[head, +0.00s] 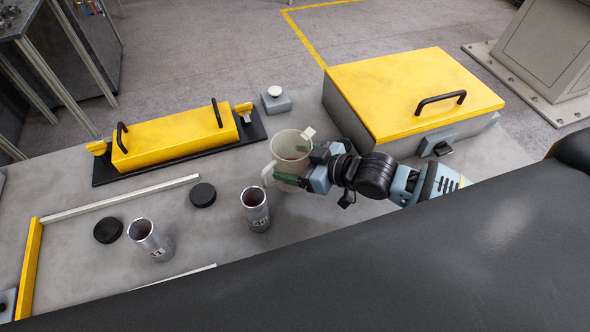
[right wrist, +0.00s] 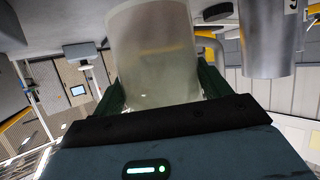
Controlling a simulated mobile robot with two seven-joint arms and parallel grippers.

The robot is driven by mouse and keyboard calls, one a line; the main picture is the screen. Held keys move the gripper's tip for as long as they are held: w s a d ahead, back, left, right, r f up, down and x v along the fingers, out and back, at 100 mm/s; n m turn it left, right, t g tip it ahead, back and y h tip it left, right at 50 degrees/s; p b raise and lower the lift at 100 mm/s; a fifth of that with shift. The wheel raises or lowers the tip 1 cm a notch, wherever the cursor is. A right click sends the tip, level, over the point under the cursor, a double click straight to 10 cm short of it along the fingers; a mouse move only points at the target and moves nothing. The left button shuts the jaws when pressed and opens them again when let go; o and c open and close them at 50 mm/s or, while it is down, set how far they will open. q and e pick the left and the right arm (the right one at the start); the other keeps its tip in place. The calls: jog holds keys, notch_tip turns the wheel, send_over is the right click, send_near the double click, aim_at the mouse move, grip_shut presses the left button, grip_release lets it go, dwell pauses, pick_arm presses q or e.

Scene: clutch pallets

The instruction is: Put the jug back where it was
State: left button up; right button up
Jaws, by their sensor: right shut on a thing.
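The translucent, cream-coloured jug (head: 291,147) is near the middle of the table in the head view, mouth up, with its handle to the left. Something brownish shows inside it. My right gripper (head: 297,180) comes in from the right and is shut on the jug's body. In the right wrist view the jug (right wrist: 155,55) stands between the two green fingers (right wrist: 170,90). I cannot tell whether its base touches the table. My left gripper is in neither view.
Metal cylinders stand left of the jug, one near (head: 255,210) and one farther left (head: 150,240). Black lids (head: 203,195) lie by them. A yellow-lidded box (head: 415,90) is at right, a yellow handled cover (head: 175,138) at back left, and a grey button box (head: 276,103) behind.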

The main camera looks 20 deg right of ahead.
jog(key=shift+f, duration=1.8)
jog(key=shift+f, duration=0.2)
jog(key=o, duration=1.2)
jog(key=shift+r, duration=0.1)
jog(key=shift+r, duration=0.2)
jog(key=v, duration=1.2)
jog(key=shift+f, duration=0.1)
